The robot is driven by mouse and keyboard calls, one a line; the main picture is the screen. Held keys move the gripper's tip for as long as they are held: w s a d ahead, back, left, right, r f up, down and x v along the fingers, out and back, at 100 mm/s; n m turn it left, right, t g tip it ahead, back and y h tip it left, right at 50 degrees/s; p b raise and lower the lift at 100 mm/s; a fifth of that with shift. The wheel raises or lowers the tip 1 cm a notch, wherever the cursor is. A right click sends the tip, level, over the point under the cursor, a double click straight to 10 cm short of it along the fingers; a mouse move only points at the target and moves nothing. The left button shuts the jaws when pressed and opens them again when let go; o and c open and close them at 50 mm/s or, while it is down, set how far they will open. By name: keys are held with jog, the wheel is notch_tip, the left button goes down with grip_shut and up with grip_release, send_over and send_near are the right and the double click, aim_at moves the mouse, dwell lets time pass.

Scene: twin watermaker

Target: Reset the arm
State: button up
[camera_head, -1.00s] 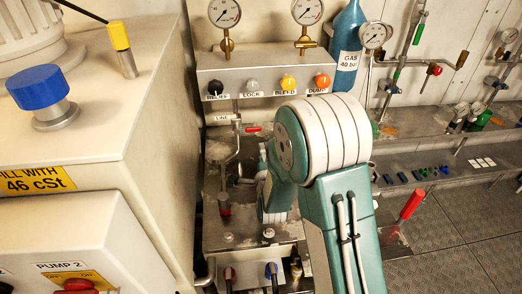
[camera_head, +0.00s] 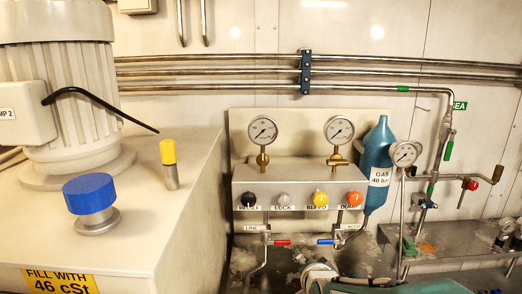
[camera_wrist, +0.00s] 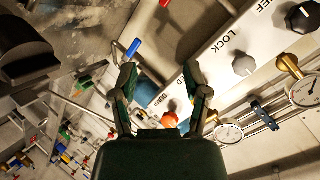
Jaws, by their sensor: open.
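My gripper (camera_wrist: 160,78) shows in the wrist view with its two dark fingers apart and nothing between them. Beyond the fingers is the grey valve panel, with the LOCK knob (camera_wrist: 243,64) to the right and the orange knob (camera_wrist: 170,119) near the right finger's base. A blue handle (camera_wrist: 134,47) shows just above the left fingertip. In the head view only a teal and white part of my arm shows at the bottom edge; my gripper is hidden there.
The panel (camera_head: 300,172) carries two gauges and a row of coloured knobs. A blue gas bottle (camera_head: 376,165) and another gauge (camera_head: 405,154) stand to its right. A large cabinet (camera_head: 150,225) with a blue cap (camera_head: 90,193) fills the left. Steel pipes cross the back wall.

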jog(key=s+d+r+n+g, duration=0.1)
jog(key=s+n+g, duration=0.1)
jog(key=s, duration=0.6)
jog(key=s+d+r+n+g, duration=0.2)
jog(key=s+n, duration=0.2)
jog(key=s, duration=0.4)
jog(key=s+d+r+n+g, duration=0.1)
jog(key=s+r+n+g, duration=0.1)
jog(key=s, duration=0.7)
jog(key=shift+d+n+g+h, duration=0.25)
jog(key=shift+n+g+h, duration=0.15)
jog(key=shift+n, duration=0.5)
